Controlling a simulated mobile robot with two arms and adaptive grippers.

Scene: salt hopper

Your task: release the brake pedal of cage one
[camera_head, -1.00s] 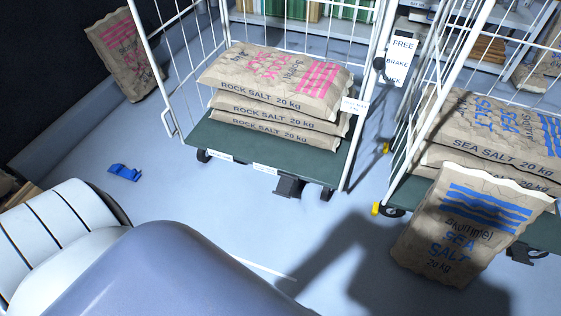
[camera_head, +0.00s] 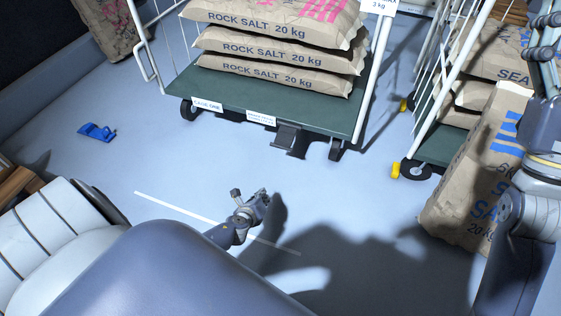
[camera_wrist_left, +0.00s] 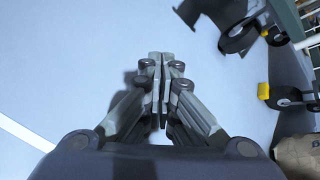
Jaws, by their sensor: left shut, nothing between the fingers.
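Cage one (camera_head: 240,115) is a wire roll cage with a green deck and a "CAGE ONE" label. Its brake pedal (camera_head: 287,137) is a dark grey plate under the middle of the deck's front edge; I cannot tell whether it is up or down. A dark piece that looks like the pedal (camera_wrist_left: 188,14) shows at the top of the left wrist view. My left gripper (camera_head: 265,195) is low, in front of the pedal and apart from it. Its fingertips (camera_wrist_left: 160,58) are together and empty. My right gripper (camera_head: 545,45) shows partly at the right edge; its jaw state is unclear.
Several rock salt sacks (camera_head: 279,46) lie stacked on cage one. A sea salt sack (camera_head: 472,180) leans against the right-hand cage (camera_head: 440,148), which has yellow parts by its caster. A blue wedge-like piece (camera_head: 97,132) lies on the floor at left. The floor before cage one is clear.

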